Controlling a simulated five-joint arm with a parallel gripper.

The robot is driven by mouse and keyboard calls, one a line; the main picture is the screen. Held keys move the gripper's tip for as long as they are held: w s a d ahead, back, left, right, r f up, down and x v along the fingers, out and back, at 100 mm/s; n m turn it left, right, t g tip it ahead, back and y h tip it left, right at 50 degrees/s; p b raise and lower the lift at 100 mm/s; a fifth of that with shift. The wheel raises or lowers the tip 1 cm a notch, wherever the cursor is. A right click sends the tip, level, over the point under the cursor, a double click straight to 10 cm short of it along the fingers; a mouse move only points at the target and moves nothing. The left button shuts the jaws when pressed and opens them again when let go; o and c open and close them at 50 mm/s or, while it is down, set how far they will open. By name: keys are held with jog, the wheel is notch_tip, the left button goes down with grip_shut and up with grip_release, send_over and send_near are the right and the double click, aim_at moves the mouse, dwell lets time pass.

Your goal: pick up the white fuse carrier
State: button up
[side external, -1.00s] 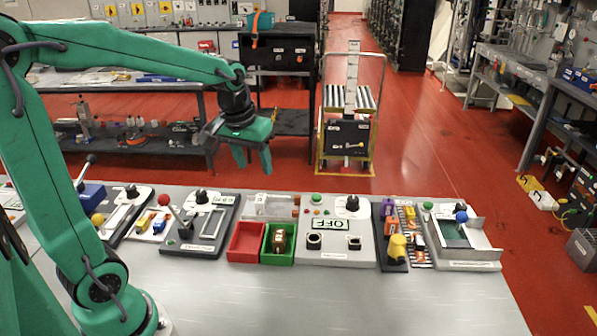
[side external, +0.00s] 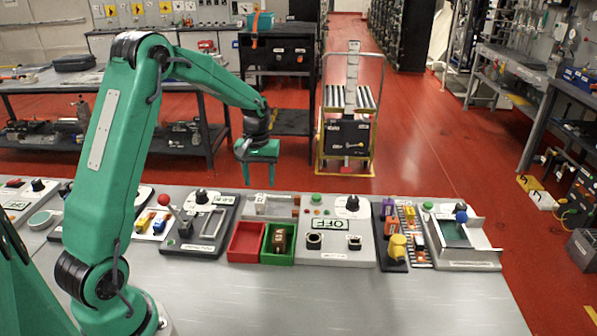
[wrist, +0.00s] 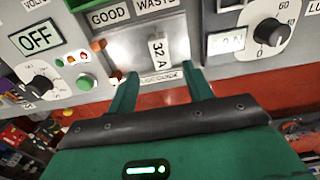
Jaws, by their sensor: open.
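The white fuse carrier, marked "32 A" (wrist: 159,49), stands in a shallow grey tray (wrist: 128,47) behind the bins in the wrist view. It also shows small and pale in the side view (side external: 261,203). My gripper (side external: 258,182) hangs above and behind that tray, fingers pointing down. In the wrist view, its two fingers (wrist: 159,78) are apart, with the carrier beyond the gap and roughly centred on it. The gripper is open and empty. The carrier's lower part is hard to make out.
A red bin (side external: 247,256) and a green bin (side external: 279,258) holding a brown part stand in front of the tray. A panel marked "OFF" (side external: 324,224) is right of it; a dark panel with a knob (side external: 201,197) is left. The bench front is clear.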

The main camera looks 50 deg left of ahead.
aim_at(261, 198)
jog(key=shift+f, duration=1.35)
jog(key=shift+s+f, duration=0.1)
jog(key=shift+f, duration=2.5)
grip_shut()
jog(key=shift+r, duration=0.1)
